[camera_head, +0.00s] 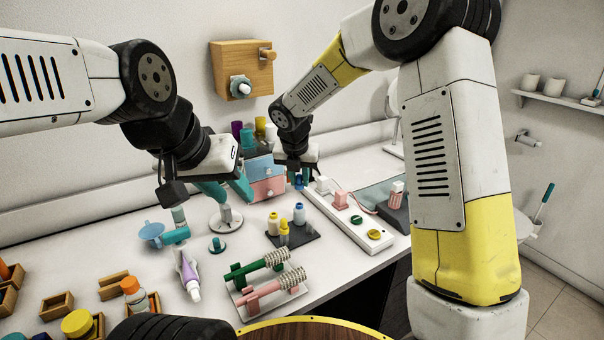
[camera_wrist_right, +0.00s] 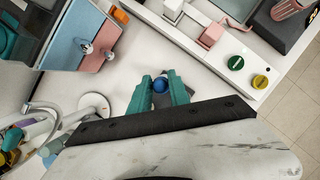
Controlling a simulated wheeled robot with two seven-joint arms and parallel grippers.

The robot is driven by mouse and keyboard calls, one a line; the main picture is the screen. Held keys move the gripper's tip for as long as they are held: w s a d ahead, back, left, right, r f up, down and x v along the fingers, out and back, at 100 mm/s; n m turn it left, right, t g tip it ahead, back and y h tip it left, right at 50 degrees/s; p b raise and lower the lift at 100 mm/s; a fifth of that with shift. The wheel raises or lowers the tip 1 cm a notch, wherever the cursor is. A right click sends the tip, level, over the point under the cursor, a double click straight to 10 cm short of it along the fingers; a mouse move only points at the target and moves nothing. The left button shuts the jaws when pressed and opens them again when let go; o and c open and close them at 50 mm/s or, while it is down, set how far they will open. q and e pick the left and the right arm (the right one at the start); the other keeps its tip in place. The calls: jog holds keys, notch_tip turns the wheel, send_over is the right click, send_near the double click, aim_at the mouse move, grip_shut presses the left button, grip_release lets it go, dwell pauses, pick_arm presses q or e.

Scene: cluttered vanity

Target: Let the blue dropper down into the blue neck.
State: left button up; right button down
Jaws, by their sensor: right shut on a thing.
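My right gripper (camera_head: 298,184) is shut on the blue dropper (camera_wrist_right: 160,84). In the right wrist view its round blue top sits between the two teal fingertips; its lower part is mostly hidden. In the head view the blue dropper shows small below the fingers (camera_head: 299,182), behind the dark tray (camera_head: 311,236).
A white power strip (camera_head: 348,226) lies right of the tray. Pink and blue drawers (camera_head: 267,176) stand behind. Green and pink rollers (camera_head: 265,279) lie in front. A purple tube (camera_head: 187,270) and wooden boxes (camera_head: 57,306) are left. Bare table lies between tray and drawers.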

aim_at(299, 190)
jog(key=shift+f, duration=2.8)
dwell(0.6)
jog(key=c, duration=1.1)
grip_release()
jog(key=shift+c, duration=0.2)
jog(key=shift+v, duration=3.95)
